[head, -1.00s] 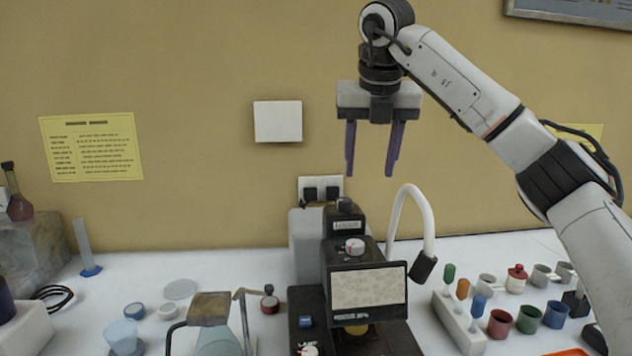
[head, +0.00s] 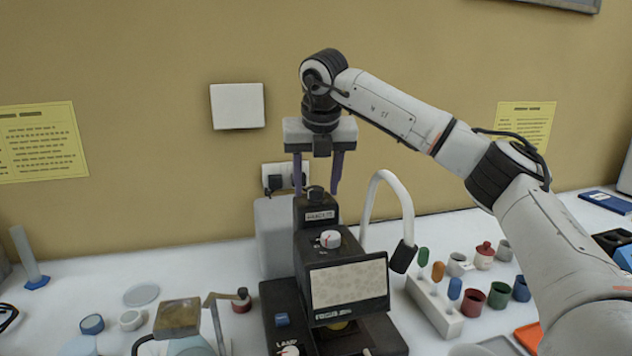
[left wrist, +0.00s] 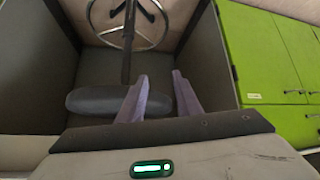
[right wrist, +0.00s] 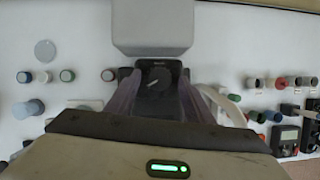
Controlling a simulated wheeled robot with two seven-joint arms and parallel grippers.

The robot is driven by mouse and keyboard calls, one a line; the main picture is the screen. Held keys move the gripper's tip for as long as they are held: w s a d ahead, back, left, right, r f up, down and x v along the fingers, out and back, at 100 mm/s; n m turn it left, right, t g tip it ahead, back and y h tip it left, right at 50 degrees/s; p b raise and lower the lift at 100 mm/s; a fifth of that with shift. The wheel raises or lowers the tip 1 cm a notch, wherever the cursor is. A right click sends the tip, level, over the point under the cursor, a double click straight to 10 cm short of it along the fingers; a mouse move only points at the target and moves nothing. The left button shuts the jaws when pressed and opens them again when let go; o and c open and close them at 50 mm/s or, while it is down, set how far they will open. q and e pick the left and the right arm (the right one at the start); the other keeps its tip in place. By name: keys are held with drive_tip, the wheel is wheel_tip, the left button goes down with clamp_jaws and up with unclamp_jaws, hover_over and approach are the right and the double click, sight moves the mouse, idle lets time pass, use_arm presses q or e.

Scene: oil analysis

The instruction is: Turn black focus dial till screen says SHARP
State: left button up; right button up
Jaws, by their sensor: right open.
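The black focus dial (head: 316,193) sits on top of the black device (head: 312,236), above a small label. In the right wrist view the dial (right wrist: 156,78) shows a pale pointer mark. My right gripper (head: 317,188) is open and points down over the dial. Its two purple fingers appear on either side of the dial, apart from each other; whether they touch it I cannot tell. The device's screen (head: 348,284) shows a speckled pale picture; the text below it is too small to read surely. My left gripper (left wrist: 161,76) is open and empty, away from the bench.
A white knob with a red mark (head: 330,239) is on the device's front. A white gooseneck lamp (head: 375,185) curves up beside it. A white rack (head: 433,305) and several coloured cups stand at right. A grey box (head: 272,237) stands behind the device.

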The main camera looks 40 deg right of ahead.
drive_tip(key=c, duration=1)
drive_tip(key=shift+c, duration=0.2)
drive_tip(key=shift+w+m, duration=0.1)
drive_tip(key=shift+m, duration=0.2)
drive_tip(key=m, duration=0.2)
drive_tip(key=shift+w+a+m+g+h, duration=0.1)
drive_tip(key=shift+a+m+g+h, duration=0.05)
drive_tip(key=shift+m+g+h, duration=0.2)
drive_tip(key=m+g+h, duration=0.1)
drive_tip(key=m, duration=0.2)
drive_tip(key=shift+w+m, duration=0.15)
drive_tip(key=shift+m, duration=0.1)
drive_tip(key=m+g, duration=0.1)
drive_tip(key=m, duration=0.1)
drive_tip(key=m+g, duration=0.1)
drive_tip(key=m, duration=0.2)
drive_tip(key=shift+w+m+g, duration=0.2)
drive_tip(key=shift+m+g, duration=0.05)
drive_tip(key=shift+m, duration=0.05)
drive_tip(key=o, duration=1)
